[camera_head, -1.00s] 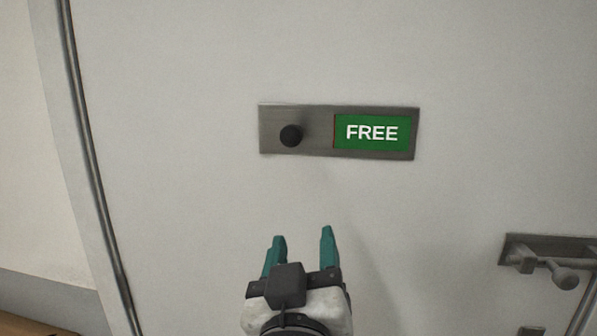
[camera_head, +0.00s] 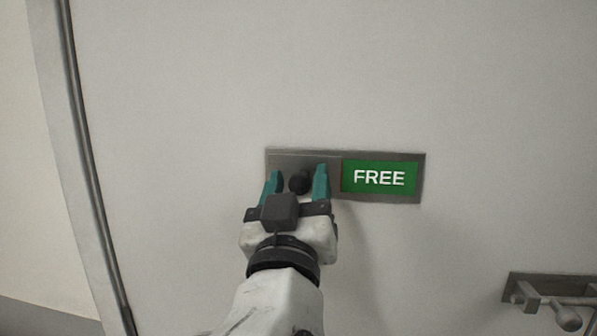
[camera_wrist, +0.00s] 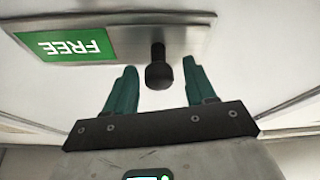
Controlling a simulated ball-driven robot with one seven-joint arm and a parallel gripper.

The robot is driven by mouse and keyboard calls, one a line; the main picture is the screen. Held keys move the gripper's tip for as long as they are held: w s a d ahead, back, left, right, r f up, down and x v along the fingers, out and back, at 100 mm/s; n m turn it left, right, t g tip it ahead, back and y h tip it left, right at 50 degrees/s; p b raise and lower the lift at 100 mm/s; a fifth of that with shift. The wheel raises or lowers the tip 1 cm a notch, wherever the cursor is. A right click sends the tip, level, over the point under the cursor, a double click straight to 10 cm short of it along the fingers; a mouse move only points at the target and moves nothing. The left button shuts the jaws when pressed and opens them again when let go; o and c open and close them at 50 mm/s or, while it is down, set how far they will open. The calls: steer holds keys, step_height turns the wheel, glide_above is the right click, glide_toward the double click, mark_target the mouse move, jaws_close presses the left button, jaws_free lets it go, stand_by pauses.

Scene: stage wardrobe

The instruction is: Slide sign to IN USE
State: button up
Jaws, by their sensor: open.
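The sign (camera_head: 380,195) is a grey metal plate on a white door, with a green panel reading FREE (camera_head: 380,178) at its right end. A dark round knob (camera_head: 299,182) stands out from the plate's left part. My gripper (camera_head: 297,180) is open, with one teal finger on each side of the knob and visible gaps. In the wrist view the sign (camera_wrist: 190,38) appears upside down, and the knob (camera_wrist: 158,72) sits between the spread fingertips of my gripper (camera_wrist: 157,78). I cannot tell whether either finger touches the knob.
A metal door handle (camera_head: 550,295) sticks out at the lower right. The door's edge strip (camera_head: 88,170) runs down the left. The door surface (camera_head: 300,75) above the sign is bare.

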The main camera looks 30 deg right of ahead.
steer(key=shift+w+d, duration=0.1)
steer(key=shift+w, duration=0.1)
steer(key=shift+c, duration=0.5)
jaws_close()
